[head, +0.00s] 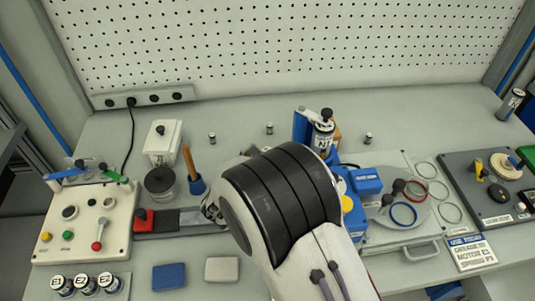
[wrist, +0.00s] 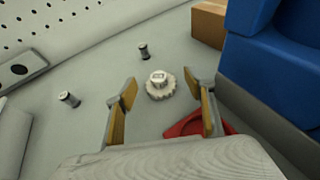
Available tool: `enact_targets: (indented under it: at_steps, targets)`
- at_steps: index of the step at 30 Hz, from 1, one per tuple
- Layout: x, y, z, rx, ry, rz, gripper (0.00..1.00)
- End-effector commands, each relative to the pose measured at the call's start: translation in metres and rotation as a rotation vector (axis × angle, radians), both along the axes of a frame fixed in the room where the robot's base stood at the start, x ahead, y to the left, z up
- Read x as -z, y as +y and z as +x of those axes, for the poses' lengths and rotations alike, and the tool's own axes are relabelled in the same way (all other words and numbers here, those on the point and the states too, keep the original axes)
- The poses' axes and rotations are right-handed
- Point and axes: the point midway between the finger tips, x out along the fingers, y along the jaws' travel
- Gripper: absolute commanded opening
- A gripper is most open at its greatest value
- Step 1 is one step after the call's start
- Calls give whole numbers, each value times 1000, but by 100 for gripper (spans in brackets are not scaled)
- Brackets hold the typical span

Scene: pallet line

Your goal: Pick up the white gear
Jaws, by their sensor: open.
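The white gear (wrist: 161,86) lies on the grey table in the wrist view, a toothed disc with a raised hub. My gripper (wrist: 168,100) is open, one finger on each side of the gear in that picture, with the gear a little beyond the fingertips. Nothing is between the fingers that I can see, and I cannot tell the height of the fingertips above the table. In the head view my arm hides the gear and the gripper.
A red part (wrist: 198,124) lies close behind the right finger. A large blue fixture (wrist: 275,70) and a cardboard box (wrist: 208,23) stand at the right. Two small metal cylinders, one at the left (wrist: 69,99) and one behind (wrist: 144,52), stand apart from the gear.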

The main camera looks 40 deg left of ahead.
Motion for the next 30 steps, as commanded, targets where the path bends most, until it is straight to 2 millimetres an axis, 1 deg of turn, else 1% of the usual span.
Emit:
enact_targets:
  at_steps: [4,7,11,27,28,29,30]
  targets:
    - [10,6,11,2,0,-1,54]
    - [14,9,20,2,1,0,54]
    - [16,11,28,0,1,1,54]
    - [17,12,29,0,1,0,54]
    - [17,12,29,0,1,0,51]
    - [17,12,29,0,1,0,43]
    - [17,12,29,0,1,0,33]
